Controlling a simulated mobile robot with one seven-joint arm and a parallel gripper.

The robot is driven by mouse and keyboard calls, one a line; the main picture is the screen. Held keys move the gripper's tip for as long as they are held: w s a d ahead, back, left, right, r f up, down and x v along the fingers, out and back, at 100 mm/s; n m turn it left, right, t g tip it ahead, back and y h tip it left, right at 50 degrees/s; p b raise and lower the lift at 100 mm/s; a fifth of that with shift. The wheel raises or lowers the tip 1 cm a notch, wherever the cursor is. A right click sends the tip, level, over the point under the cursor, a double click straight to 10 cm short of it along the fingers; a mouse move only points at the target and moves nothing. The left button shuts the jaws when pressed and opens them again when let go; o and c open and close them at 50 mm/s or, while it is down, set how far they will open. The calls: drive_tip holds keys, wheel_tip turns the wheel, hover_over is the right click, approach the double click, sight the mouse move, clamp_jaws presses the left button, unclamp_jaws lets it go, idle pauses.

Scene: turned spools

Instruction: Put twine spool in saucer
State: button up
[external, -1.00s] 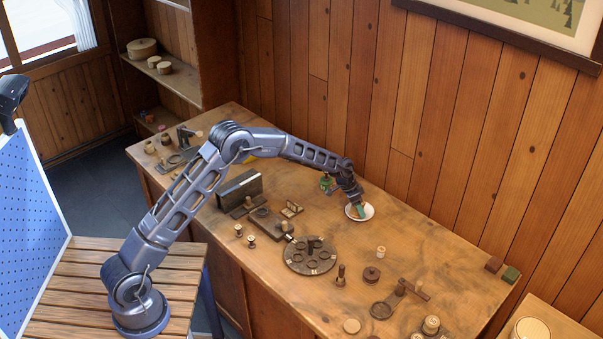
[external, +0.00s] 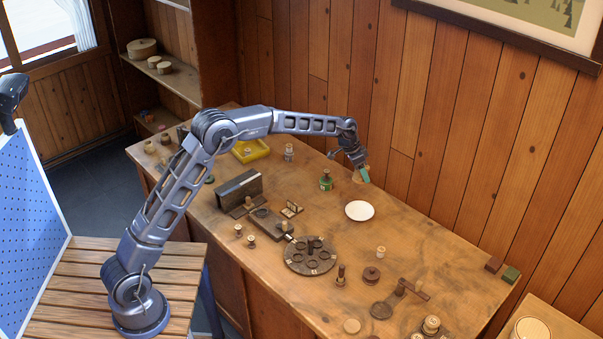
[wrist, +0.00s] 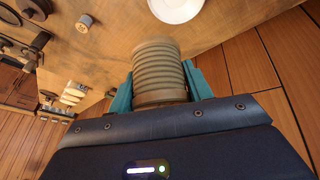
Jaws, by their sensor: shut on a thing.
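The twine spool (wrist: 160,75) is a tan, ribbed cylinder between the teal fingers of my gripper (wrist: 160,88) in the wrist view. My gripper is shut on it. In the external view my gripper (external: 361,176) is raised off the bench, up and slightly left of the saucer in the picture, and the spool is mostly hidden by the fingers. The saucer (external: 360,210) is white, round and empty on the bench. It also shows in the wrist view (wrist: 176,8), partly cut off at the top edge, apart from the spool.
A green spool (external: 326,181) stands left of the saucer. A dark round plate with holes (external: 310,256) and a small pale spool (external: 381,252) are nearer the front. A yellow tray (external: 250,151) is farther back. The wood wall rises behind. Bench right of the saucer is clear.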

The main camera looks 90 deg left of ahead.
drive_tip(key=shift+r, duration=0.8)
drive_tip(key=shift+w+a+r+m, duration=0.1)
drive_tip(key=shift+a+m, duration=0.05)
drive_tip(key=shift+m, duration=0.15)
drive_tip(key=shift+w+a+m+t+y, duration=0.15)
drive_tip(key=shift+w+a+m+t, duration=0.1)
drive_tip(key=shift+m+t, duration=0.25)
drive_tip(key=shift+w+a+m+t+y, duration=0.15)
drive_tip(key=shift+w+a+m+t, duration=0.15)
drive_tip(key=shift+m, duration=0.4)
drive_tip(key=shift+f, duration=0.25)
approach(368, 213)
drive_tip(key=x, duration=0.5)
drive_tip(key=shift+f, duration=0.2)
drive_tip(key=o, duration=0.8)
drive_tip(key=shift+r, duration=0.1)
